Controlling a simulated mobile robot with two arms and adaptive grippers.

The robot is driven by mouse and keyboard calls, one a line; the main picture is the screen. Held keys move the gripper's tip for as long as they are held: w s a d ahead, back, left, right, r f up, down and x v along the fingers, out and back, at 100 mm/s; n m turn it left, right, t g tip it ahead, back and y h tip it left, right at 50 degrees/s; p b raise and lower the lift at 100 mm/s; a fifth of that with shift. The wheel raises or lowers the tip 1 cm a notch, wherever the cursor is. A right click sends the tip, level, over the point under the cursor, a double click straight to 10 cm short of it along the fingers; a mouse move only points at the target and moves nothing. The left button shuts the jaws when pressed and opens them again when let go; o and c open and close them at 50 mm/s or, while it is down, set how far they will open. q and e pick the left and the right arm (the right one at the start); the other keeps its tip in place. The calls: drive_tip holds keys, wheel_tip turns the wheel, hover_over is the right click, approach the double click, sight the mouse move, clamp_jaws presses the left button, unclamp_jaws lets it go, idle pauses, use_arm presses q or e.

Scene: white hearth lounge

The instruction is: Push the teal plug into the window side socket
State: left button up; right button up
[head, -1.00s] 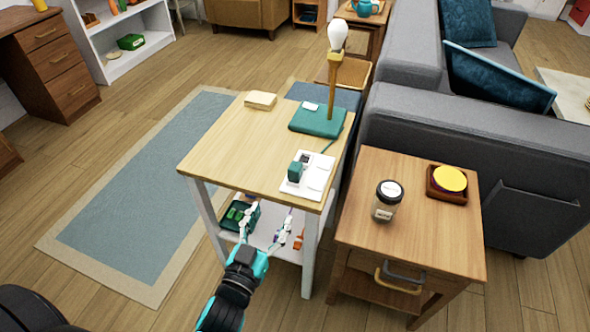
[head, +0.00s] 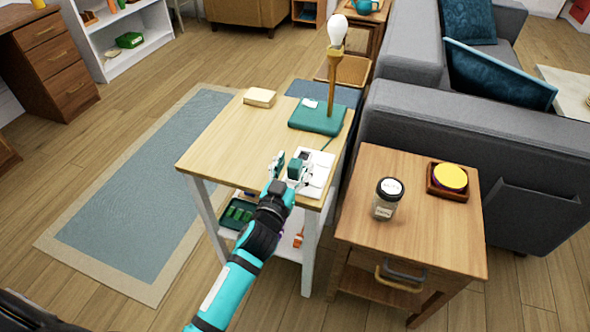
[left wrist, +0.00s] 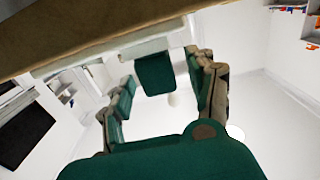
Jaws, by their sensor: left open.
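The teal plug (head: 293,169) stands on the near left part of a white socket strip (head: 318,172), on the side table's near right corner. I cannot tell how deep it sits. A dark block (head: 305,155) is just behind it. My left gripper (head: 289,166) is open at the plug, a finger on either side. In the left wrist view the plug (left wrist: 155,74) hangs from the white strip (left wrist: 130,52) between the spread fingers (left wrist: 160,98), with gaps on both sides. My right gripper is in neither view.
A second table (head: 420,225) on the right holds a lidded jar (head: 387,199) and a tray with a yellow disc. A grey sofa (head: 470,150) stands behind.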

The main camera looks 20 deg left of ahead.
use_arm(q)
drive_tip(key=shift+w, duration=0.45)
drive_tip(key=c, duration=1.2)
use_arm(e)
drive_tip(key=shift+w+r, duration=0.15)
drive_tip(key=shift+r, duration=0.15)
use_arm(q)
drive_tip(key=shift+r, duration=0.1)
